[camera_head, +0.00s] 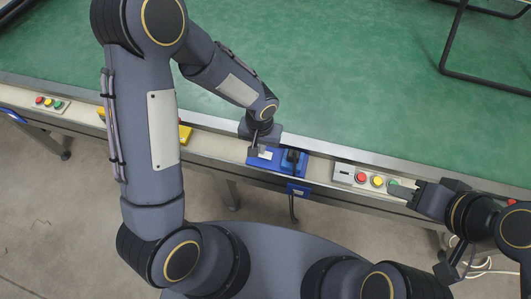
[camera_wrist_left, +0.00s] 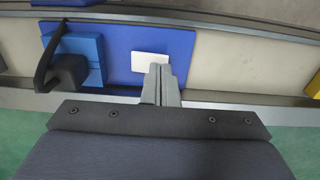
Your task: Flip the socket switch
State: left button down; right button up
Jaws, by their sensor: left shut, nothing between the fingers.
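The socket panel (camera_head: 262,163) is a blue plate on the front rail of the green-topped table; it also shows in the wrist view (camera_wrist_left: 117,44). A white switch plate (camera_wrist_left: 150,61) sits on it, and a dark plug (camera_wrist_left: 68,75) stands in a lighter blue socket block (camera_wrist_left: 92,48) beside it. My left gripper (camera_wrist_left: 161,70) is shut and empty, its fingertips at the white plate's lower right edge. I cannot tell whether they touch. In the head view my left gripper (camera_head: 255,150) hides part of the panel. My right gripper (camera_head: 409,197) is by the rail at right; its jaw opening is unclear.
A button box (camera_head: 368,179) with red, yellow and green buttons sits on the rail near my right gripper. Another button box (camera_head: 49,104) is at far left. A yellow object (camera_head: 185,134) is partly behind my left arm. The green tabletop (camera_head: 330,70) is mostly clear.

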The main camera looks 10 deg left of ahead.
pick_arm(q)
jog(key=shift+f+b, duration=0.45)
jog(key=shift+f, duration=0.05)
jog(key=shift+r, duration=0.15)
jog(key=shift+r+p, duration=2.35)
jog(key=shift+r, duration=1.05)
